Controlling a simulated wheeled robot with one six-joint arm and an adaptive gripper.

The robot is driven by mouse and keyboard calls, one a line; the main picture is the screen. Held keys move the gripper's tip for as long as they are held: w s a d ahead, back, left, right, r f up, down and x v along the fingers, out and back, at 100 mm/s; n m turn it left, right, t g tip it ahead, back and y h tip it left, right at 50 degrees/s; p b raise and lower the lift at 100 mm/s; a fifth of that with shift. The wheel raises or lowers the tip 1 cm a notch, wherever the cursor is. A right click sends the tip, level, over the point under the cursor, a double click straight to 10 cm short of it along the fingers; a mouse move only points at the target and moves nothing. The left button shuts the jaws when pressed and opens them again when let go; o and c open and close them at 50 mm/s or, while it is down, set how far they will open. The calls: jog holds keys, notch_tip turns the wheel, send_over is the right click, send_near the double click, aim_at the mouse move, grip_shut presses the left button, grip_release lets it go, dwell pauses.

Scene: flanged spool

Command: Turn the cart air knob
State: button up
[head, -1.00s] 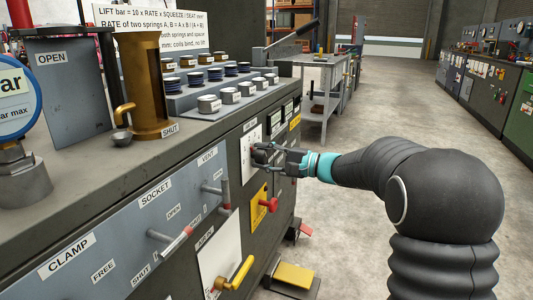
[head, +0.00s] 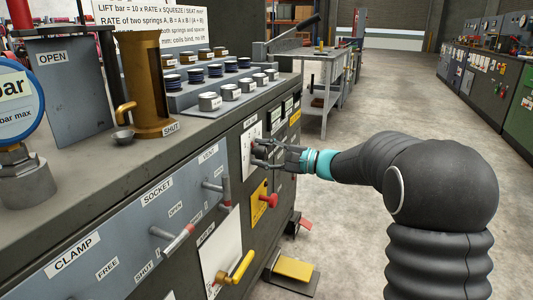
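A dark round knob (head: 258,150) sits on a white plate (head: 246,147) on the bench's front face, partly hidden by my gripper. No legible label shows which knob is the cart air knob. My gripper (head: 265,153) is at this dark knob, its fingers reaching to it from the right. The fingers look spread around the knob, but I cannot tell whether they touch or grip it. A red knob (head: 270,200) on a yellow plate (head: 261,207) is just below my gripper, clear of it.
Red-tipped levers (head: 173,241) and a yellow handle (head: 240,266) stick out from the bench front to the left and below. A yellow-topped pedal (head: 293,269) is on the floor. A work table (head: 325,75) stands behind; the floor at right is open.

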jog(key=shift+o, duration=1.2)
jog(key=shift+a, duration=0.2)
jog(key=shift+d, duration=0.15)
jog(key=shift+d, duration=0.1)
jog(key=v, duration=1.2)
